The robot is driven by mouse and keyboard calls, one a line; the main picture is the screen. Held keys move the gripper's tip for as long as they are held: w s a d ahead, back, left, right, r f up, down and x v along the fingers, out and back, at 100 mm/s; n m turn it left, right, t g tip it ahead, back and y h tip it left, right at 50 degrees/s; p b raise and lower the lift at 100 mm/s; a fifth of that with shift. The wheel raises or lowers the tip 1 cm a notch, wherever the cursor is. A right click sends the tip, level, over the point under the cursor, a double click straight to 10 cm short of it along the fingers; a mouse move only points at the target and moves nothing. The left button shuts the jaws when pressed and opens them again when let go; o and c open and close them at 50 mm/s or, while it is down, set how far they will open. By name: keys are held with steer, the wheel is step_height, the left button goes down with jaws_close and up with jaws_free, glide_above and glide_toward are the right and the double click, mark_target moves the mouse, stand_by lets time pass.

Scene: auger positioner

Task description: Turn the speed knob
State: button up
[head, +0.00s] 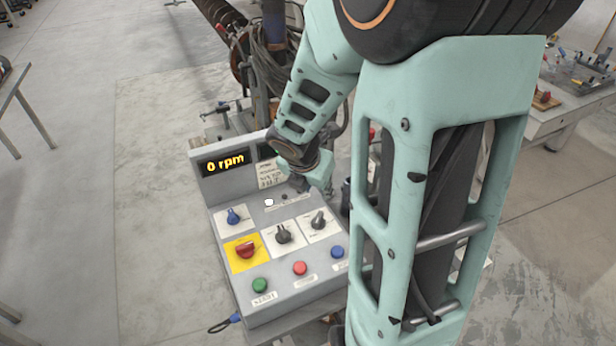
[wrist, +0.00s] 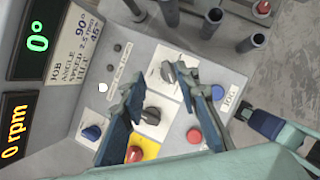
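The grey control box (head: 214,192) carries a blue knob (head: 233,216), a black knob (head: 283,234), a second black knob (head: 318,221) and a red knob on a yellow plate (head: 247,250). The labels are too small to read, so I cannot tell which is the speed knob. In the wrist view, my gripper (wrist: 158,90) is open above the panel. One black knob (wrist: 151,115) shows between the fingers, and the other (wrist: 168,73) lies near the right fingertip. I see no contact. The display (head: 224,162) reads 0 rpm. In the head view my arm hides the fingertips.
Green (head: 260,285), red (head: 300,268) and blue (head: 338,252) buttons line the box's front. A second display (wrist: 38,40) reads 0°, beside a job card (wrist: 77,40) listing angle, speed and tilt. Upright posts (wrist: 252,42) stand beside the box. The floor at left is clear.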

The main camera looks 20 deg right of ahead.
mark_target(319, 217)
steer(key=shift+n+y, duration=0.3)
steer(key=shift+n, duration=0.5)
steer(key=f+b, duration=0.1)
steer(key=f, duration=0.3)
steer(key=d+f+b, duration=0.1)
steer(key=f+b, duration=0.1)
steer(key=f, duration=0.2)
steer(key=w+f+b, duration=0.1)
steer(key=f+b, duration=0.1)
steer(key=f, duration=0.2)
steer(key=shift+d, duration=0.15)
jaws_close()
